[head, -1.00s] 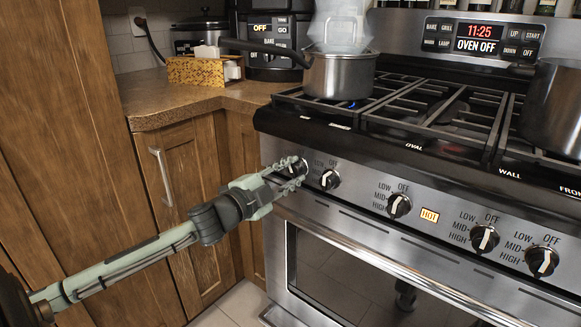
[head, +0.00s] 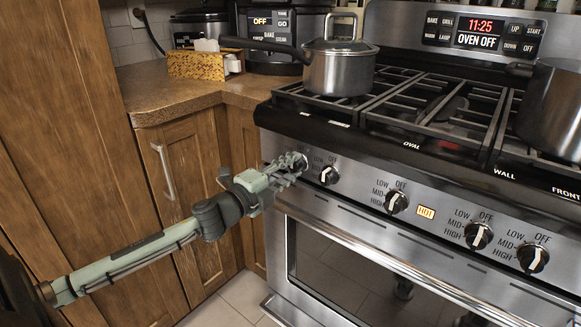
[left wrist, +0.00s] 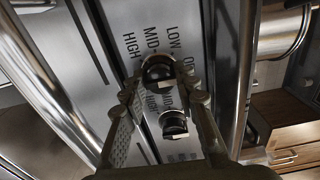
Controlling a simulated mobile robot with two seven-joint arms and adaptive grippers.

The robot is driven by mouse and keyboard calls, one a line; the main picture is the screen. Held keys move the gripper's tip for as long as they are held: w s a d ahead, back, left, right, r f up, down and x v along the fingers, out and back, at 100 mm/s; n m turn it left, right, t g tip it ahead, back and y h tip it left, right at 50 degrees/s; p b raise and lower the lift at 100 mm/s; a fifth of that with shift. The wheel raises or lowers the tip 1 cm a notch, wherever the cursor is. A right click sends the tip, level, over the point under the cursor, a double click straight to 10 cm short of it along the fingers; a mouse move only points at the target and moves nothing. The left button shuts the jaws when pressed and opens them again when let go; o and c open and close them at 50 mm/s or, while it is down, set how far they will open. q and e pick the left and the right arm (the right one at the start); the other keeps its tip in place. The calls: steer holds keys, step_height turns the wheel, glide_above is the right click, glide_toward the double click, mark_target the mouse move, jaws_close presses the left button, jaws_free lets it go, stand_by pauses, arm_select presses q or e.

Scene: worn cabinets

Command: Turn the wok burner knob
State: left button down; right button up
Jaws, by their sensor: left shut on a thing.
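The leftmost knob (head: 302,162) on the stove's front panel is mostly hidden behind my left gripper (head: 291,166) in the head view. My left gripper is shut on this knob, with a finger on either side. In the left wrist view a dark round knob (left wrist: 158,70) shows between the fingertips, beside printed HIGH, MID and LOW marks. A second knob (left wrist: 173,124) shows lower between the fingers. I cannot read a wok label on the held knob. My right gripper is not in view.
A lidded pot (head: 340,68) stands on the left burner, its handle pointing left. A larger pot (head: 552,108) is at the right. More knobs (head: 396,202) run along the panel beside an orange HOT light (head: 426,212). Wooden cabinets (head: 180,170) are at the left.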

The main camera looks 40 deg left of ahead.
arm_select(q)
steer(key=c, duration=1.2)
jaws_free()
steer(key=shift+o, duration=0.2)
steer(key=s, duration=1.2)
steer(key=shift+a, duration=0.45)
steer(key=s+a+f+n+g+y, duration=0.1)
steer(key=s+f+n+g+y, duration=0.1)
steer(key=f+n, duration=0.35)
steer(key=s+a+f+n+g+y, duration=0.1)
steer(key=s+f+n+g+y, duration=0.15)
steer(key=f, duration=0.65)
steer(key=s+a+f+n+g+y, duration=0.1)
steer(key=a+f+n+g, duration=0.2)
steer(key=f, duration=0.4)
steer(key=s+d+f+n+g+h, duration=0.1)
steer(key=s+d+f+n+g, duration=0.2)
steer(key=s+d+f, duration=0.2)
steer(key=s+d+f+n+g+h, duration=0.2)
steer(key=s+d+f, duration=0.4)
steer(key=d+f, duration=0.5)
steer(key=shift+d+f+n+g, duration=0.15)
steer(key=shift+d+n+g, duration=0.15)
steer(key=shift+n+g, duration=0.65)
